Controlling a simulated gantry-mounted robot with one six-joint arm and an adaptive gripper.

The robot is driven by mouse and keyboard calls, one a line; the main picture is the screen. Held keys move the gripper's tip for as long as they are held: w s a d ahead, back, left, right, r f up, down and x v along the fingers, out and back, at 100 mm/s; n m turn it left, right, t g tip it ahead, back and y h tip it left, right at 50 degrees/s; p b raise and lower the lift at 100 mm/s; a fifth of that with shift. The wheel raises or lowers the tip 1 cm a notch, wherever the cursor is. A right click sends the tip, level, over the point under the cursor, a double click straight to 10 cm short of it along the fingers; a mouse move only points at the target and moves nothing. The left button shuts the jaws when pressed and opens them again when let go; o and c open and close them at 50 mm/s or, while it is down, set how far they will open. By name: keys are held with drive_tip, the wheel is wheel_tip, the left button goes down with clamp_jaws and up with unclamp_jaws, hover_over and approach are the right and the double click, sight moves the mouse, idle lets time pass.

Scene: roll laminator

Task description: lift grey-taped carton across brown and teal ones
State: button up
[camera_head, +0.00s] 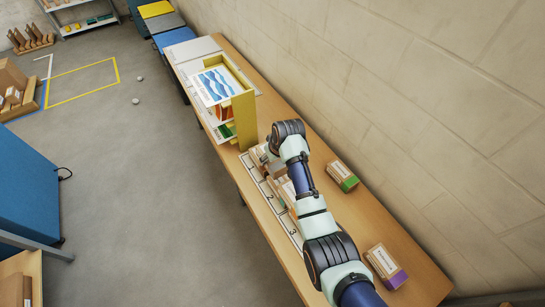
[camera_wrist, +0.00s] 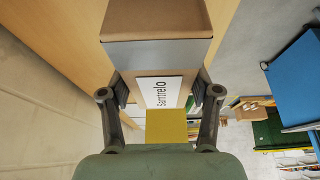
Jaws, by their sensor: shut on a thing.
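In the wrist view, my gripper (camera_wrist: 159,93) is shut on a brown carton with a grey tape band (camera_wrist: 155,54) and a white label reading "Samtrelo". The fingers press on its two opposite sides. In the head view, my gripper end is largely hidden behind my arm, just beside the yellow stand. Cartons (camera_head: 287,190) show in part beside my arm, on a white numbered strip (camera_head: 262,196). I cannot make out a brown-taped or teal-taped one among them.
A green-taped carton (camera_head: 341,176) and a purple-taped carton (camera_head: 385,266) lie apart on the wooden table (camera_head: 420,284), right of my arm. A yellow stand (camera_head: 244,120) with a blue-and-white picture panel (camera_head: 217,84) rises beyond. The wall runs along the right.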

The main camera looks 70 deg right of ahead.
drive_tip(key=shift+f+b, duration=1.85)
drive_tip(key=shift+b, duration=0.25)
drive_tip(key=shift+f, duration=0.1)
drive_tip(key=shift+f, duration=0.25)
drive_tip(key=o, duration=1.5)
drive_tip(key=shift+f, duration=0.1)
drive_tip(key=v, duration=1.2)
